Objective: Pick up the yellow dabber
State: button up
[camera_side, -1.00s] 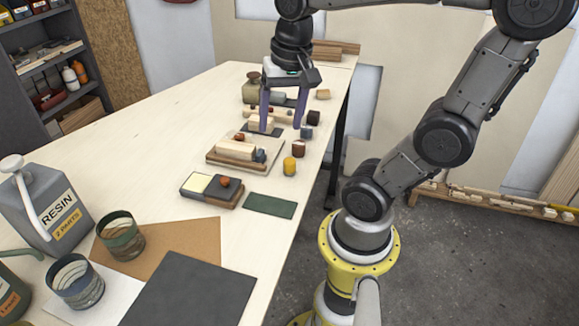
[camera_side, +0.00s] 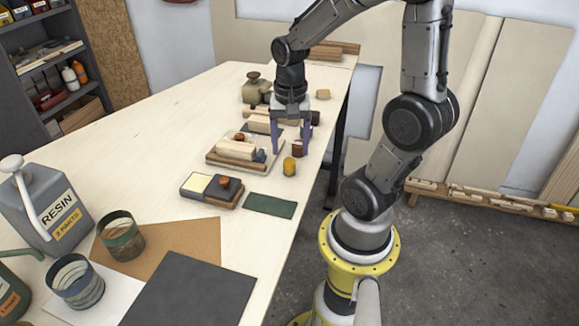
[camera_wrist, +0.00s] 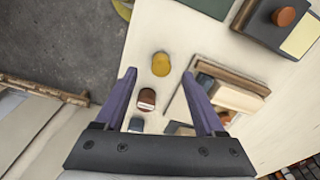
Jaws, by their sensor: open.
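The yellow dabber (camera_side: 289,167) is a short upright cylinder on the light tabletop, near the table's right edge in the side view. In the wrist view the yellow dabber (camera_wrist: 161,64) lies ahead of the fingertips, a little left of the middle. My gripper (camera_side: 290,150) is open and empty, its purple fingers pointing down just behind the dabber in the side view. In the wrist view my gripper (camera_wrist: 160,76) has its fingers spread wide. A brown-red dabber (camera_wrist: 146,99) with a pale band sits between the fingers, apart from them.
A wooden tray (camera_side: 217,161) with a pale block stands left of the dabber. A two-part box (camera_side: 197,184) with a red-brown knob and a green mat (camera_side: 270,206) lie nearer the camera. Resin container (camera_side: 48,210) and jars stand at front left. Tabletop further left is clear.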

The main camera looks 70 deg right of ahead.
aim_at(289, 160)
jog(key=shift+w+f, duration=0.1)
jog(key=shift+f, duration=2.55)
grip_shut()
